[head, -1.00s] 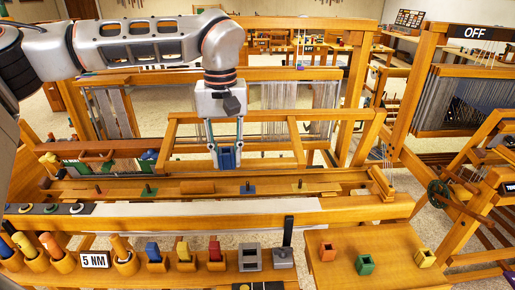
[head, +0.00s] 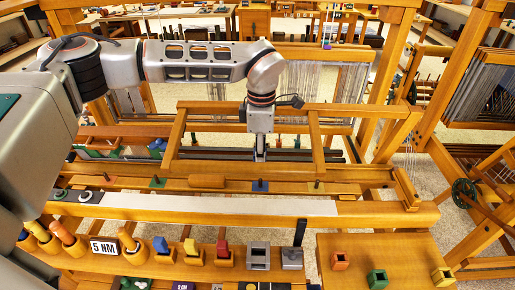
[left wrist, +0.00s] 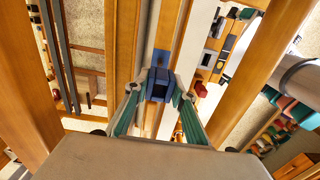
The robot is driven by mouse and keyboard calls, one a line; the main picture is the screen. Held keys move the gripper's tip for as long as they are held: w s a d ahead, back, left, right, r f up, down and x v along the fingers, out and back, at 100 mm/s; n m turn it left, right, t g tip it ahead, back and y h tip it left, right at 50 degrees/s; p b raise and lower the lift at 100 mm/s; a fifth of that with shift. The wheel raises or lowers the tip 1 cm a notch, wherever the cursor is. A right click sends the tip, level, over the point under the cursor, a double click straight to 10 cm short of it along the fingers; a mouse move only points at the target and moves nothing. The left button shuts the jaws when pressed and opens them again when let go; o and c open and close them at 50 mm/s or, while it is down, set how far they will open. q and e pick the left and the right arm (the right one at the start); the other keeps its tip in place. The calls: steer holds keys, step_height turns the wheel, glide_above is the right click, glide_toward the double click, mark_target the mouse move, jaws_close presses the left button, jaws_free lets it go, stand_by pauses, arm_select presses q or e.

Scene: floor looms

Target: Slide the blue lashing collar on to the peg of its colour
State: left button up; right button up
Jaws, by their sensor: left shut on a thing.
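My left gripper (head: 260,157) points down over the loom and shows nearly edge-on in the head view. In the left wrist view the left gripper (left wrist: 157,93) is shut on the blue collar (left wrist: 157,86), a square block with an opening. The collar is not clearly visible in the head view. The blue peg's plate (head: 260,187) lies on the wooden beam just in front of and below the gripper, with a short dark peg on it. The collar appears above the beam, apart from the peg. My right gripper is not in view.
A green peg plate (head: 158,182) and a yellow one (head: 316,187) sit on the same beam. Orange (head: 340,261), green (head: 376,279) and yellow (head: 442,276) square blocks stand on the right board. A wooden frame (head: 314,143) surrounds the gripper closely.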

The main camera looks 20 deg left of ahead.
mark_target(261, 179)
arm_select(q)
steer(key=shift+f, duration=0.2)
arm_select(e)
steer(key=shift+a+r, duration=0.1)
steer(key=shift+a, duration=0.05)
arm_select(q)
steer(key=shift+d+r, duration=0.1)
steer(key=shift+f+b, duration=0.55)
steer(key=shift+f, duration=0.5)
steer(key=shift+f+b, duration=0.6)
steer(key=shift+f, duration=0.8)
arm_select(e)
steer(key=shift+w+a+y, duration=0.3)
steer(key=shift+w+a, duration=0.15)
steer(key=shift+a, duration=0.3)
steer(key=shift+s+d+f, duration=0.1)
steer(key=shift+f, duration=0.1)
arm_select(q)
steer(key=shift+f, duration=0.1)
steer(key=shift+f+b, duration=0.7)
steer(key=shift+f, duration=0.65)
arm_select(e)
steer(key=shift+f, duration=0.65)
